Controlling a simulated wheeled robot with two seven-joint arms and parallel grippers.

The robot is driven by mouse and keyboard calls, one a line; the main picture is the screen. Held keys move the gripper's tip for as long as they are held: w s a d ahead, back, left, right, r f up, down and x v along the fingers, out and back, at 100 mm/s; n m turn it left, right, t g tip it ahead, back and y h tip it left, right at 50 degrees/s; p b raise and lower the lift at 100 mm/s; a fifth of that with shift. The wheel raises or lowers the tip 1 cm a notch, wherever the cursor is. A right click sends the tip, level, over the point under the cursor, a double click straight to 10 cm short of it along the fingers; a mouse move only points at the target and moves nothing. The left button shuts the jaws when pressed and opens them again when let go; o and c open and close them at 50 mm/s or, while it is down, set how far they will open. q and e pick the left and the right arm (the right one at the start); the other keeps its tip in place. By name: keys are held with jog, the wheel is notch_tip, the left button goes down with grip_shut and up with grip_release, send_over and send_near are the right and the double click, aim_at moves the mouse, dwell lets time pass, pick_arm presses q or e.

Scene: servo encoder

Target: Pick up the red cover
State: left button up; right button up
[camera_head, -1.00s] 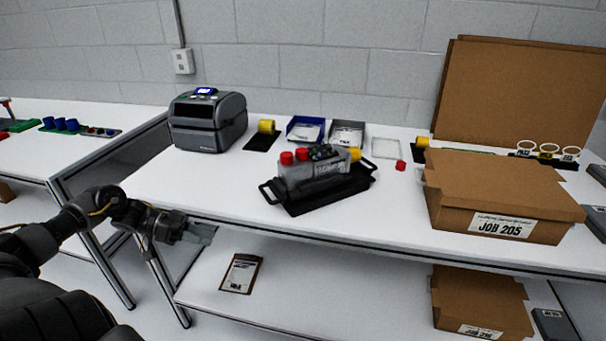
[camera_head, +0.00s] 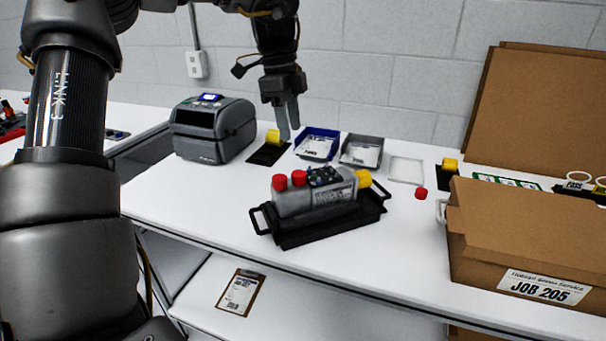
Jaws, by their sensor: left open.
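A grey servo unit (camera_head: 315,198) lies in a black tray (camera_head: 290,238) with side handles, near the middle of the table. Two red covers stand at its left end, one at the left (camera_head: 279,183) and one beside it (camera_head: 299,178). A yellow cover (camera_head: 364,178) is at its right end. A small loose red cap (camera_head: 421,193) sits on the white table right of the tray. My left gripper (camera_head: 289,122) points down, open and empty, above the back of the table, behind and above the servo unit. My right gripper is not in view.
A label printer (camera_head: 212,130) stands at the back left. A yellow roll on a black pad (camera_head: 268,152), a blue bin (camera_head: 318,143) and a grey bin (camera_head: 361,152) are along the back. A cardboard box (camera_head: 530,230) stands at the right. The table front is clear.

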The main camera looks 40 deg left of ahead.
pick_arm(q)
send_over(299, 173)
jog(key=a, duration=0.1)
jog(key=f, duration=0.5)
jog(key=shift+s+a+f, duration=0.1)
jog(key=shift+a+f, duration=0.1)
jog(key=shift+f, duration=0.05)
jog(key=shift+d+f, duration=0.2)
jog(key=shift+f, duration=0.65)
jog(key=shift+d+f, duration=0.2)
jog(key=shift+f, duration=0.65)
jog(key=shift+d+f, duration=0.2)
jog(key=shift+f, duration=0.65)
jog(key=shift+c, duration=0.2)
jog(key=c, duration=0.7)
